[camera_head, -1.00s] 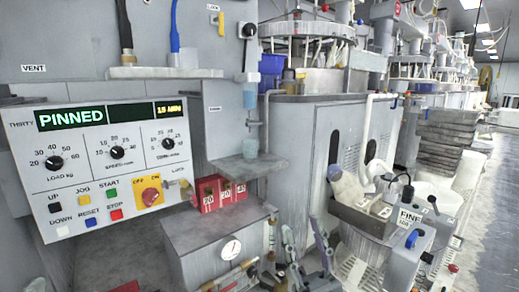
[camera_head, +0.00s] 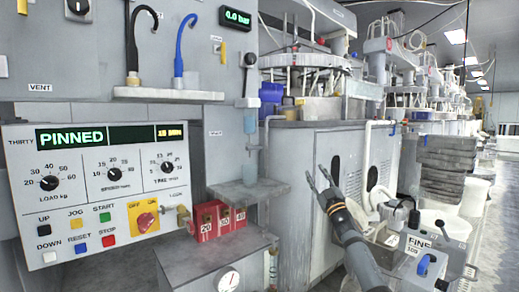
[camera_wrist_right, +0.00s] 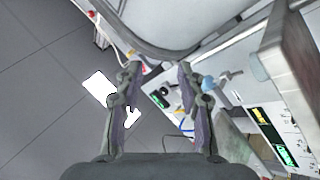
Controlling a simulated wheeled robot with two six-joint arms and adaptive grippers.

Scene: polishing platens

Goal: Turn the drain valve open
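I cannot pick out the drain valve for certain. A small label (camera_head: 215,133), too small to read surely, sits on the grey wall left of a vertical fitting (camera_head: 250,82) with a dark round knob. A clear bluish cylinder (camera_head: 250,128) hangs below the fitting, over a grey shelf (camera_head: 252,190). A brass tap-like part (camera_head: 183,216) projects at the control panel's right edge. My right gripper (camera_head: 316,172) is open and empty, raised right of the shelf and apart from it. Its spread fingers also show in the right wrist view (camera_wrist_right: 157,70). My left gripper is out of view.
The control panel (camera_head: 100,185) reads PINNED. Red numbered blocks (camera_head: 218,222) stand on the grey bench below the shelf. Black and blue hooked hoses (camera_head: 180,50) rise at upper left. A grey cabinet (camera_head: 295,160) stands behind my right gripper. A box marked FINE (camera_head: 418,247) stands at lower right.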

